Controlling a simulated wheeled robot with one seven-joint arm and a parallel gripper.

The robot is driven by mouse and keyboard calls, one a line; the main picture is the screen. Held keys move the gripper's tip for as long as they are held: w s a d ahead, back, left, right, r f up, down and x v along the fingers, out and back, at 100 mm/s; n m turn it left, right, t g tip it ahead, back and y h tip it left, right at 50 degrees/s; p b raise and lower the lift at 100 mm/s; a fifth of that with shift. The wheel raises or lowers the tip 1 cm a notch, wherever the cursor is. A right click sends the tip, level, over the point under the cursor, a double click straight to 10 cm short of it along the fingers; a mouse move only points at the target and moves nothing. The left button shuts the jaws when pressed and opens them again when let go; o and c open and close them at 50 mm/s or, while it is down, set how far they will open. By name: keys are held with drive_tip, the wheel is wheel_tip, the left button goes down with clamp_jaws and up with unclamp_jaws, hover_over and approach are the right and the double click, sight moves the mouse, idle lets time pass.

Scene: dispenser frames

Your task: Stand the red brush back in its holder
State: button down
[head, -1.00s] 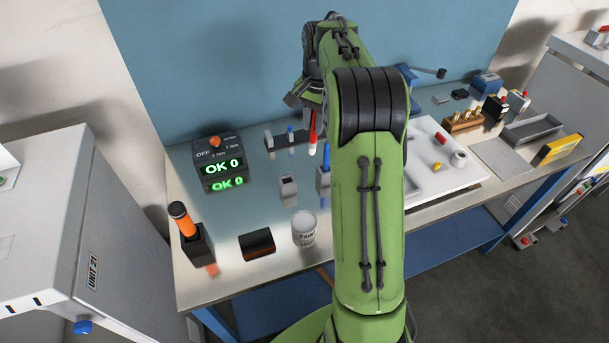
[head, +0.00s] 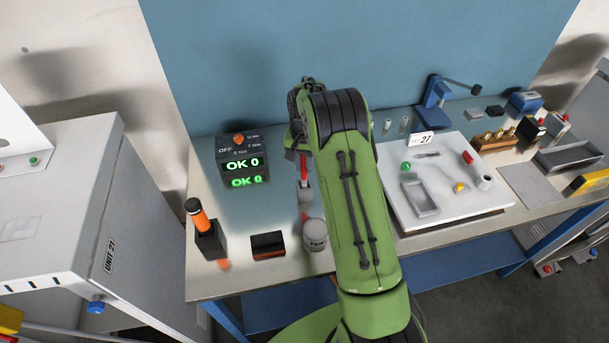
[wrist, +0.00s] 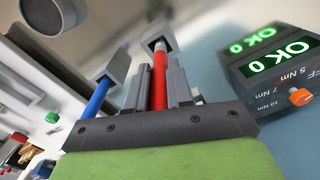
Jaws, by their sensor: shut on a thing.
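The red brush (head: 304,172) is upright in my gripper (head: 300,155). In the wrist view the two grey fingers of my gripper (wrist: 156,75) are shut on either side of the red brush (wrist: 159,85). The grey square holder (head: 305,193) stands on the bench directly below it and also shows in the wrist view (wrist: 157,34). The brush's lower end is at the holder's opening; I cannot tell how deep it is. A blue brush (wrist: 97,97) stands in another grey holder (wrist: 117,65) beside it, hidden by my arm in the head view.
The OK 0 display box (head: 242,163) is behind left. A white tray (head: 450,215) lies right.

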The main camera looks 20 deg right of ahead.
sight(304, 179)
drive_tip(key=shift+f, duration=1.95)
drive_tip(key=shift+f, duration=0.1)
drive_tip(key=shift+f, duration=0.15)
drive_tip(key=c, duration=1)
unclamp_jaws()
